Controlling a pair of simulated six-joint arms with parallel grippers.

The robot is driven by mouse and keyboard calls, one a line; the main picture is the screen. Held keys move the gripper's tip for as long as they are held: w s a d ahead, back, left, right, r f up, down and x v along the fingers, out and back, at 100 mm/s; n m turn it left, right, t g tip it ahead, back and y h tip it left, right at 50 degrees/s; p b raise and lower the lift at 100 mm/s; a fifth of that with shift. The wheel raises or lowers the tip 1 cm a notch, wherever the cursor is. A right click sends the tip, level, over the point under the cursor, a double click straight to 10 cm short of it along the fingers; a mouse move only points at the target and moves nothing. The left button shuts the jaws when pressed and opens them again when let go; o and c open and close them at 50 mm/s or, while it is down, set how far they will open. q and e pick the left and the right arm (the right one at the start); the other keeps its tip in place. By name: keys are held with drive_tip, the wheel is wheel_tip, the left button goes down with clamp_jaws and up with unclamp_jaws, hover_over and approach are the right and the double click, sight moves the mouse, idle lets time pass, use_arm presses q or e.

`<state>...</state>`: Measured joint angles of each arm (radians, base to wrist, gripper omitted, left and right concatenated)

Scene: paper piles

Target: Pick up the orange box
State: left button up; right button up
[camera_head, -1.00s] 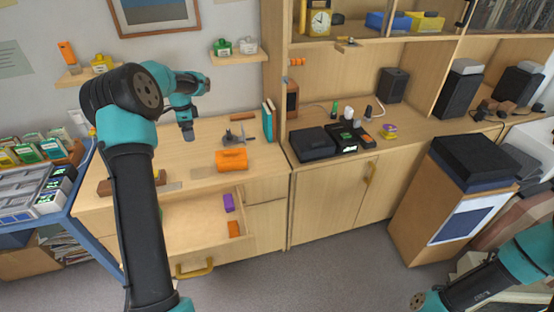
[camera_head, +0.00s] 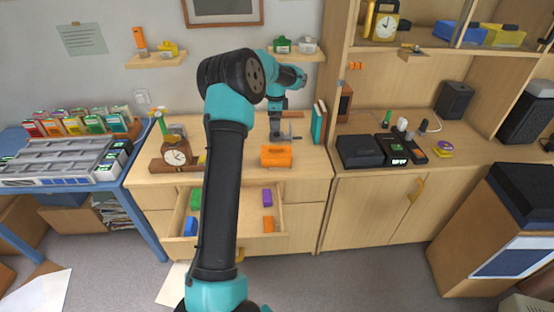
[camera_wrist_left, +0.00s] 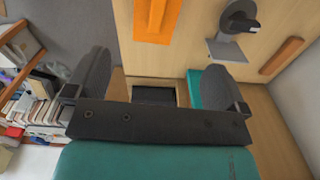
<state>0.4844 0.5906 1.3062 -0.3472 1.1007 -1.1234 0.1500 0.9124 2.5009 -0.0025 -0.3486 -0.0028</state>
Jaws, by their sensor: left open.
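An orange box (camera_head: 276,157) sits on the wooden desk top (camera_head: 308,165), above the open drawer. In the left wrist view the orange box (camera_wrist_left: 156,20) shows at the top edge, cut off, beyond my fingers. My left gripper (camera_head: 276,135) hangs just behind the box in the head view, apart from it. In the left wrist view my left gripper (camera_wrist_left: 155,82) has its two dark fingers spread wide with nothing between them. A smaller orange block (camera_head: 268,224) lies in the open drawer (camera_head: 240,222). My right gripper is out of view.
The drawer also holds purple blocks (camera_head: 267,197) and a blue block (camera_head: 190,227). Teal books (camera_head: 319,122) stand right of the box. A grey metal device (camera_wrist_left: 236,22) lies near the box. A clock (camera_head: 176,157) stands at the desk's left.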

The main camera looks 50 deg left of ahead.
sight(276, 151)
use_arm(q)
wheel_tip(276, 151, down, 12)
drive_tip(key=shift+r, duration=0.1)
idle(0.4)
drive_tip(key=shift+d+f, duration=0.15)
drive_tip(key=shift+f, duration=1.2)
drive_tip(key=shift+d+f, duration=0.15)
drive_tip(key=shift+f, duration=1.15)
drive_tip(key=c, duration=0.8)
drive_tip(key=shift+r, duration=0.1)
